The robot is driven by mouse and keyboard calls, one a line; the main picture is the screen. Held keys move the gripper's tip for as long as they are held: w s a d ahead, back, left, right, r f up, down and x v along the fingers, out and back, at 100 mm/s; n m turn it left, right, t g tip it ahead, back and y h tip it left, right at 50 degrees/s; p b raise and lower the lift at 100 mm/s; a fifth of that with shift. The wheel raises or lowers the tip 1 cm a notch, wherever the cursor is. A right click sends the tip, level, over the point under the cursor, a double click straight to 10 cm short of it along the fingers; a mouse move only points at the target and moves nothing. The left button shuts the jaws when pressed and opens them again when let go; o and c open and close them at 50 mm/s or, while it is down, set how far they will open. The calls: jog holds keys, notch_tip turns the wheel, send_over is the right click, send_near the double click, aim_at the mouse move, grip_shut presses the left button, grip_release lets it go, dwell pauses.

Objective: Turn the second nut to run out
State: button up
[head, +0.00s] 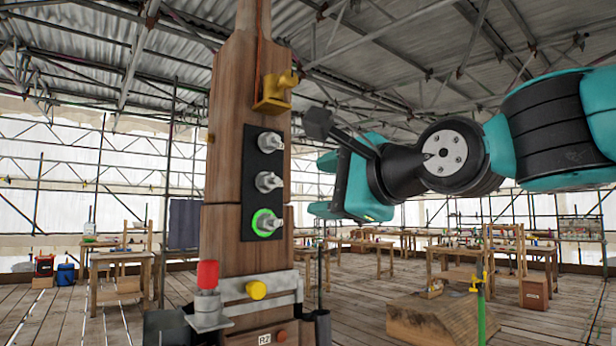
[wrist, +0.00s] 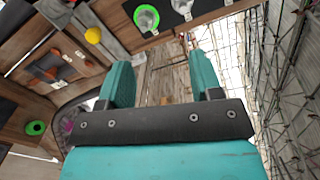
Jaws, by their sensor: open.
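A wooden post (head: 227,160) stands left of centre in the head view. Its dark plate (head: 250,165) carries three metal nuts on studs in a column: a top nut (head: 270,142), a middle nut (head: 268,181) and a bottom nut (head: 266,222) with a glowing green ring around its base. The ringed nut (wrist: 147,18) also shows at the top of the wrist view, with another nut (wrist: 181,6) to its right, cut by the frame edge. My gripper (wrist: 158,65) is open with nothing between its teal jaws. It is right of the plate, apart from the nuts.
A gold bracket (head: 273,95) juts from the post above the plate. Below are a red-capped fitting (head: 207,275) and a yellow knob (head: 256,290). A wooden block (head: 440,318) and a green stand (head: 481,310) are on the floor at right. Workbenches stand behind.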

notch_tip(320, 180, up, 2)
jog(key=m, duration=0.1)
jog(key=t+p, duration=0.1)
jog(key=p, duration=0.7)
send_near(270, 180)
jog(key=x, duration=0.9)
jog(key=shift+r, duration=0.15)
jog(key=shift+w+a+p, duration=0.3)
jog(key=shift+w, duration=0.2)
jog(key=c, duration=0.9)
